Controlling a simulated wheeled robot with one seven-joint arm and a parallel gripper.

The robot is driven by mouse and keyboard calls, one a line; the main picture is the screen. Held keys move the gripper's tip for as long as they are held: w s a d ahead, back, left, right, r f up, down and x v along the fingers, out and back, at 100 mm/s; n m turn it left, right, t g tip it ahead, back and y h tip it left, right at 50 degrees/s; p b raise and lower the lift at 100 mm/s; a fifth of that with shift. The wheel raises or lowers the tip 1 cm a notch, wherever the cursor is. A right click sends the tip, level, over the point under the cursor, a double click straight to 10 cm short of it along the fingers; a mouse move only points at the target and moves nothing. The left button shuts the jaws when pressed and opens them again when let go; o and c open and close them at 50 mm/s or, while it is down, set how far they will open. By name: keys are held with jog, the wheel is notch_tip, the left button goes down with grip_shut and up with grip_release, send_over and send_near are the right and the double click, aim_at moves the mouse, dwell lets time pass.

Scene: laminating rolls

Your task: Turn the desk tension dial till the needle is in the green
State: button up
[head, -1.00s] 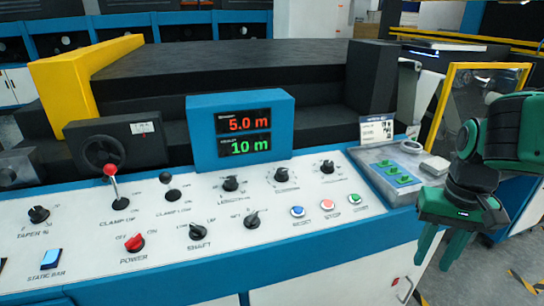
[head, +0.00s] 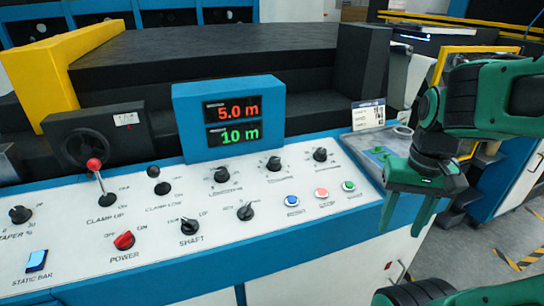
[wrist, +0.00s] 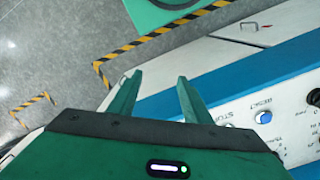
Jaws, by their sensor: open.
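The desk (head: 160,270) is a white sloped panel with blue edges and several black dials. Three black dials stand in its upper row: a left one (head: 221,175), a middle one (head: 273,164) and a right one (head: 320,155). Their labels are too small to tell which is tension. No needle or green band can be made out. My green gripper (head: 404,215) is open and empty, fingers down, beyond the panel's right end and right of the dials. In the wrist view, its fingers (wrist: 160,92) are apart with nothing between them.
A blue display box (head: 230,115) reads 5.0 m and 10 m. Blue, red and green buttons (head: 321,193) lie between the dials and my gripper. A red-topped lever (head: 94,164) stands at the left. A grey tray (head: 360,145) with green pieces sits near my arm.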

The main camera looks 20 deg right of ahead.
jog(key=w+a+r+m, duration=0.1)
jog(key=w+a+r, duration=0.15)
jog(key=w, duration=0.45)
jog(key=w+a+r+m, duration=0.1)
jog(key=w+r, duration=0.3)
jog(key=w, duration=0.2)
jog(key=m+t+y, duration=0.1)
jog(key=m, duration=0.1)
send_near(274, 159)
jog(key=f, duration=0.8)
jog(key=shift+w+a+f, duration=0.25)
jog(key=shift+w+a, duration=0.05)
jog(key=shift+a, duration=0.05)
jog(key=shift+c, duration=0.4)
jog(key=c, duration=1)
